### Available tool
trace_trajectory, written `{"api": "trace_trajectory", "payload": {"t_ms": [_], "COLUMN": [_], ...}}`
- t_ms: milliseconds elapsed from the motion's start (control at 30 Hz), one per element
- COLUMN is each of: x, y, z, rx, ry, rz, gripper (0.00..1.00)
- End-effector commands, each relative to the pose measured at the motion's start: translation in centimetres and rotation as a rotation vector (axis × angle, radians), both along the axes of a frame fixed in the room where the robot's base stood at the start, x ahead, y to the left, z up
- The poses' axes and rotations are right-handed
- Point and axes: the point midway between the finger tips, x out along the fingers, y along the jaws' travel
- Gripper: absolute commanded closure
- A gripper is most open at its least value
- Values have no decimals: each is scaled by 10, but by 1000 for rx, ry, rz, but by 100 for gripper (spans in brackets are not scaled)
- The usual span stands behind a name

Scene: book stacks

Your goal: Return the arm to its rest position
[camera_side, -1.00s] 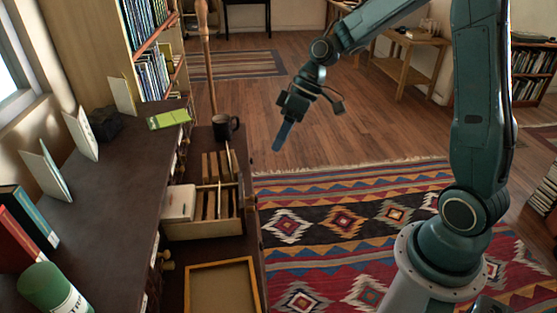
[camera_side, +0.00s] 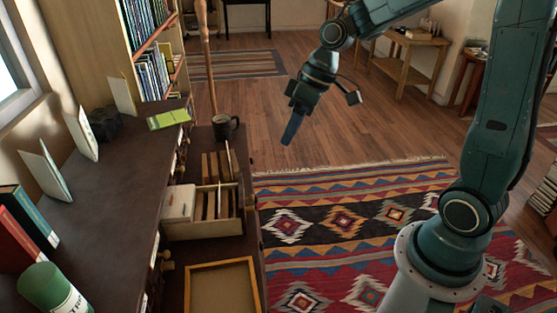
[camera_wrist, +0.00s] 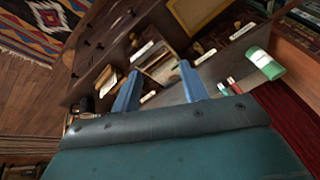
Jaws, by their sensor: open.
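My gripper (camera_side: 292,128) hangs in the air over the wooden floor, to the right of the dark cabinet (camera_side: 95,195) and apart from it. Its blue fingers point down and slightly left. In the wrist view the two blue fingers of my gripper (camera_wrist: 160,88) stand apart with nothing between them. My teal arm reaches in from the right, bent at the elbow above the top edge of the side view.
An open drawer (camera_side: 205,228) with cards, a dark mug (camera_side: 225,127) and an empty wooden tray (camera_side: 222,288) lie left of the gripper. A patterned rug (camera_side: 345,220) covers the floor; the space around the gripper is clear.

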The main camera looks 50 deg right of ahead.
Motion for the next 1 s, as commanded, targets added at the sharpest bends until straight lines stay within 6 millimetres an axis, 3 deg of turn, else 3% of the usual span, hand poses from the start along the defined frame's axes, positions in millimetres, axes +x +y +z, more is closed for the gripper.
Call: {"api": "trace_trajectory", "payload": {"t_ms": [500,1000], "x": [-79,-159], "y": [11,4], "z": [54,74], "rx": [-145,-194], "ry": [-72,-165], "rz": [-154,-341], "gripper": [56,56]}}
